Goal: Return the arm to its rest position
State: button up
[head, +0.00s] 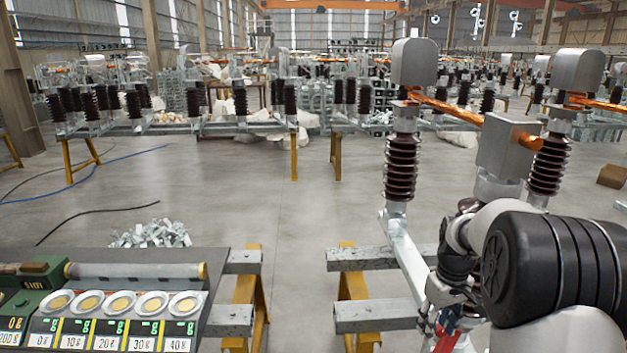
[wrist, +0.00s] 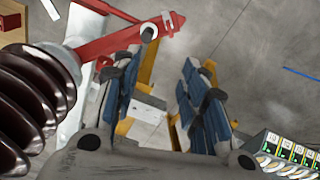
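My gripper (wrist: 162,100) is open in the wrist view, its two blue-padded fingers spread apart. Nothing is held between them; a pale beam and a yellow trestle show behind the gap. A red metal arm (wrist: 125,38) with a round hole crosses just beyond and left of the fingers. I cannot tell whether it touches the left finger. In the head view my arm is folded at the lower right, and its black and white links hide most of the gripper.
A brown ribbed insulator (wrist: 32,100) stands close on the left in the wrist view. In the head view insulators (head: 400,168) rise from a steel frame (head: 405,250). A bench with several round dishes (head: 121,304) stands lower left. The floor (head: 270,200) between is mostly clear.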

jog(key=s+a+r+m+t, duration=0.1)
jog(key=s+a+r+t, duration=0.1)
jog(key=s+a+r, duration=1.05)
jog(key=s+a+r+t, duration=0.1)
jog(key=s+a, duration=0.1)
jog(key=s, duration=0.6)
jog(key=s+a+m+t, duration=0.1)
jog(key=s+a, duration=0.1)
jog(key=s, duration=0.6)
jog(key=shift+s+a+r+m, duration=0.3)
jog(key=shift+r, duration=0.05)
